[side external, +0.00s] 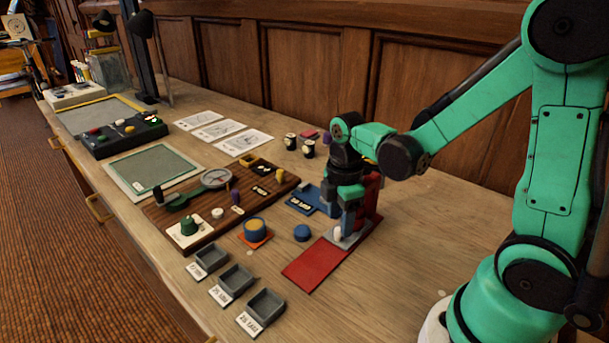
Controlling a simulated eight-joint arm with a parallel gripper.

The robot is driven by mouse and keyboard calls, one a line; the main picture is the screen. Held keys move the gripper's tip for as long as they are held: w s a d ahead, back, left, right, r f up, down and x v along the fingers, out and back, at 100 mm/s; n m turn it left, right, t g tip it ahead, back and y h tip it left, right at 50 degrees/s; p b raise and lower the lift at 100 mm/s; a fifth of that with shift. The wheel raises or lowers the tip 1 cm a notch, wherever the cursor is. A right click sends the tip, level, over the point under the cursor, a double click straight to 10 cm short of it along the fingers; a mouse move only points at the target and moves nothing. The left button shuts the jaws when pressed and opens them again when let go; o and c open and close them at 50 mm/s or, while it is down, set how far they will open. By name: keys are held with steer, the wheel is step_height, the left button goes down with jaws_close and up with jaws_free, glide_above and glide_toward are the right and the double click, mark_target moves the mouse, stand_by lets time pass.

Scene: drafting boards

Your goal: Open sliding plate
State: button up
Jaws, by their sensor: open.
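A red flat base (312,266) lies on the table in front of my arm, with a red upright part (371,198) at its far end. A small grey plate (354,236) lies across the base and bears a white knob (337,235); it looks like the sliding plate. My gripper (346,226) points down just above the grey plate, beside or around the white knob; I cannot tell which. Its jaws are open. The fingers and wrist hide part of the plate and the red upright. Whether the fingers touch the knob is too small to tell.
A blue block (315,202) and a round blue piece (302,232) stand left of the red base. Bare table lies right of the base.

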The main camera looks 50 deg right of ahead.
steer(key=shift+f, duration=1.15)
steer(key=shift+c, duration=0.2)
jaws_close()
stand_by(0.5)
